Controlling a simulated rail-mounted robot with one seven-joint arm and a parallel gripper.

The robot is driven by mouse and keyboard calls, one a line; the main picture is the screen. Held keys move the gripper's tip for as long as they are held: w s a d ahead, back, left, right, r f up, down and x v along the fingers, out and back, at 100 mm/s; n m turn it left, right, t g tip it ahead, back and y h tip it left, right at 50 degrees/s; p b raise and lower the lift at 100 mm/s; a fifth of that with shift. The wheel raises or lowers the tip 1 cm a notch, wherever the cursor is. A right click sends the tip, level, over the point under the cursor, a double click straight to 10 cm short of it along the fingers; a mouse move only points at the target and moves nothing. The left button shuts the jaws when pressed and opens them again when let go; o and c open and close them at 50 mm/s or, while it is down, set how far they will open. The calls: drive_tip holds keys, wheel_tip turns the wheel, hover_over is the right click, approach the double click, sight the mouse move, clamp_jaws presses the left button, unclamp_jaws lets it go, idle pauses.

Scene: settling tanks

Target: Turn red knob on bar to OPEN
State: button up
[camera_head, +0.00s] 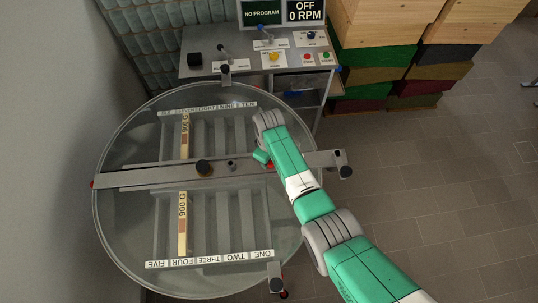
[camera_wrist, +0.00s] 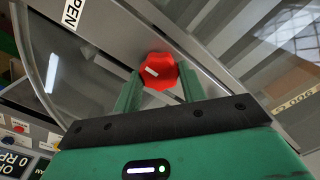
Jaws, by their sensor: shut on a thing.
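The red knob (camera_wrist: 158,72) sits on the grey metal bar (camera_wrist: 205,75) in the wrist view. A short white mark on its face lies at a shallow slant. My gripper (camera_wrist: 160,86) has its two green fingers on either side of the knob and is shut on it. A white label reading "PEN" (camera_wrist: 71,14) is at the upper left, its first letter cut off. In the head view the bar (camera_head: 140,178) crosses the round tank, and only a bit of the red knob (camera_head: 270,166) shows beside my gripper (camera_head: 264,159).
The round tank (camera_head: 96,213) has a clear rim and numbered slots, with wooden frames (camera_head: 183,222) under the bar. A control desk (camera_head: 193,73) with buttons and screens reading "NO PROGRAM" and "OFF 0 RPM" stands behind.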

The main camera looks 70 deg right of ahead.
drive_tip(key=o, duration=1)
drive_tip(key=shift+r, duration=0.1)
wheel_tip(320, 180, up, 8)
drive_tip(key=shift+f+p, duration=0.1)
drive_tip(key=shift+p, duration=0.3)
